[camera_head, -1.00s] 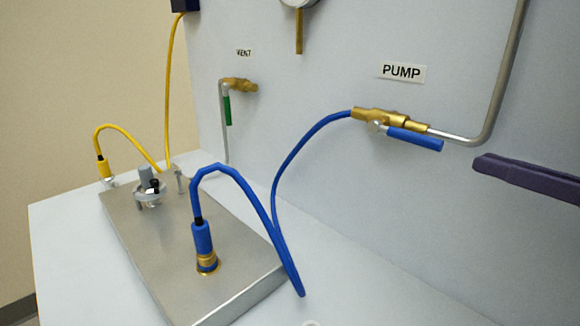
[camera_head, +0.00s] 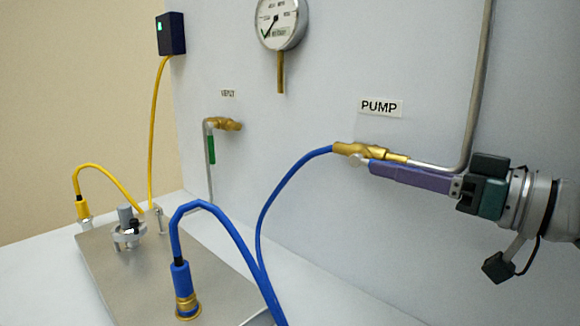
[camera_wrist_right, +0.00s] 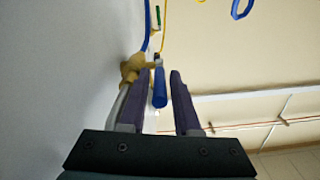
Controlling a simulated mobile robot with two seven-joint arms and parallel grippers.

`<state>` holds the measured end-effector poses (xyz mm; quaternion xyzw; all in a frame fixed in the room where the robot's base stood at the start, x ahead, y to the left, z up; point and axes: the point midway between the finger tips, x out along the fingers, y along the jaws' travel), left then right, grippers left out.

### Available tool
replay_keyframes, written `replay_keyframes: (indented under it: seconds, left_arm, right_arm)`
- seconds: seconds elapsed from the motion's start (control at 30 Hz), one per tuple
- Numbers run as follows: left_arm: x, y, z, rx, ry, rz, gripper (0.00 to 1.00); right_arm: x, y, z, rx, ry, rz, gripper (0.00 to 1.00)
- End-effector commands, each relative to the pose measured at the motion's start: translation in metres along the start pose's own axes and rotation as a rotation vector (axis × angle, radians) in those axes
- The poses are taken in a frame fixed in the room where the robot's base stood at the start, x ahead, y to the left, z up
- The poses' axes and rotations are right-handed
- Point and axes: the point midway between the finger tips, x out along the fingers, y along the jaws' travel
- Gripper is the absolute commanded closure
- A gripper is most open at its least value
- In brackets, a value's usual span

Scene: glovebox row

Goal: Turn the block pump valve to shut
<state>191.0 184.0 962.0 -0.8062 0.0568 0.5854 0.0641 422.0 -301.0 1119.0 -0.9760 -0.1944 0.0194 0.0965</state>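The pump valve (camera_head: 362,150) is a brass body on the wall under the PUMP label (camera_head: 381,107). A blue hose joins its left end and a grey pipe its right end. In the head view the finger hides most of the handle. My right gripper (camera_head: 372,168) reaches in from the right, its fingertips at the valve. It is open (camera_wrist_right: 160,78), with a gap beside the handle. My left gripper is not in view.
A vent valve with a green handle (camera_head: 212,150) is on the wall to the left. A gauge (camera_head: 281,22) hangs above. The blue hose arches in front of the wall.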

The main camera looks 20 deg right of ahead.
Motion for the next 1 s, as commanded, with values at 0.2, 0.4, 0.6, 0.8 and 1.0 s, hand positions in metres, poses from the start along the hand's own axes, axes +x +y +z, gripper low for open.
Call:
replay_keyframes:
  seconds: [0.2,0.4,0.6,0.8,1.0]
  left_arm:
    - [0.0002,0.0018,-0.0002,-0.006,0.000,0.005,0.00]
    - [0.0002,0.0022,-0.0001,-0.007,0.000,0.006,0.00]
    - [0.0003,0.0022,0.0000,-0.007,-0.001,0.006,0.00]
    - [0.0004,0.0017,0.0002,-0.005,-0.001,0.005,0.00]
    - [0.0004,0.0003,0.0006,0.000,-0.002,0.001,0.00]
  right_arm:
    - [0.0012,0.0000,0.0001,0.000,0.000,0.000,0.69]
    - [0.0011,-0.0001,0.0000,0.000,0.000,0.000,0.84]
    - [0.0010,-0.0003,0.0000,0.000,0.000,-0.001,1.00]
    - [0.0010,-0.0004,-0.0001,-0.001,0.000,-0.001,1.00]
    - [0.0010,-0.0005,-0.0002,-0.001,0.001,-0.002,1.00]
